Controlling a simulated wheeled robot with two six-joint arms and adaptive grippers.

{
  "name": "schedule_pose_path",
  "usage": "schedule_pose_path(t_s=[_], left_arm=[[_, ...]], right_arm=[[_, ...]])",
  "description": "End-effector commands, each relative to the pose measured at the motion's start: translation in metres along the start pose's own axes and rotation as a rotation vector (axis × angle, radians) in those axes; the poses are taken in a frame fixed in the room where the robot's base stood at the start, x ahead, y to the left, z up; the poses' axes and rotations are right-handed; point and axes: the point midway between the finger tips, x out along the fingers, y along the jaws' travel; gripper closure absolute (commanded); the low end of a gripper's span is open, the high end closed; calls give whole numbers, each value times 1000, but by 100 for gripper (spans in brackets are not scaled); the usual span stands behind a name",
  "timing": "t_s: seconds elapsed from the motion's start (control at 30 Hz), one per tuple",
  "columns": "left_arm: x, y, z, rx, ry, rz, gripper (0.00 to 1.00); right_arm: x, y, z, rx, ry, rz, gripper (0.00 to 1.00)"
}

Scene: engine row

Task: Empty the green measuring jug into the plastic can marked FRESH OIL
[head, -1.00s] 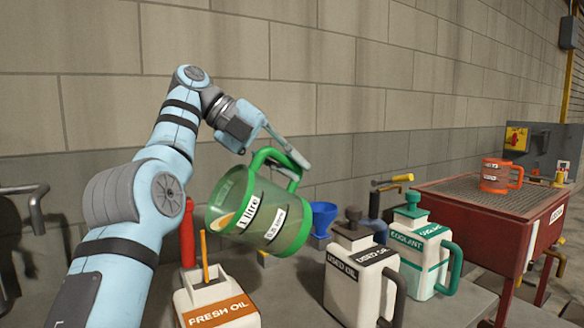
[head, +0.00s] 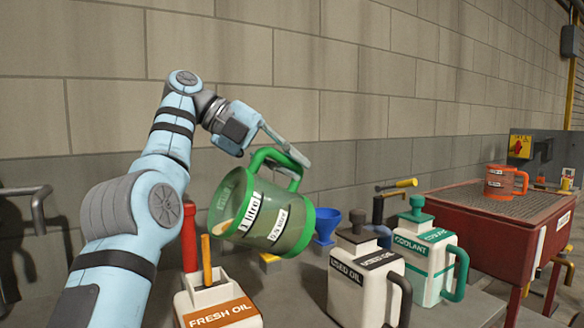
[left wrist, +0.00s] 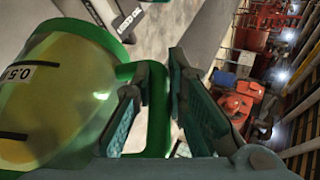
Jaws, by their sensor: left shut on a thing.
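The green measuring jug (head: 290,222) hangs tilted, its mouth to the lower left, above the plastic can marked FRESH OIL (head: 222,312). Yellowish oil shows inside it near the mouth. An orange-brown stream of oil (head: 207,260) runs from the jug's lower lip to the can's open top. The can stands upright, its lower part cut off by the picture's edge. My left gripper (head: 300,163) is shut on the jug's handle. In the left wrist view, its fingers (left wrist: 158,85) lie either side of the green handle, beside the jug's yellow-tinted wall (left wrist: 55,95).
The USED OIL can (head: 345,285) and COOLANT can (head: 425,262) stand to the right. A blue funnel (head: 326,224) is behind the jug, and a red upright thing (head: 189,240) behind the FRESH OIL can. An orange jug (head: 505,182) stands on the red bench (head: 455,210) at right.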

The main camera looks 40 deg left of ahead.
Motion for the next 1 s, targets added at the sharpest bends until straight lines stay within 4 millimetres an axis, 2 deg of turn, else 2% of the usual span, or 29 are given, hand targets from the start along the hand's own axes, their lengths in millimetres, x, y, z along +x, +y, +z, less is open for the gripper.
schedule_pose_path(t_s=[1.0], left_arm=[[-3,0,-2,13,-10,-30,100]], right_arm=[[9,3,-1,-5,3,5,60]])
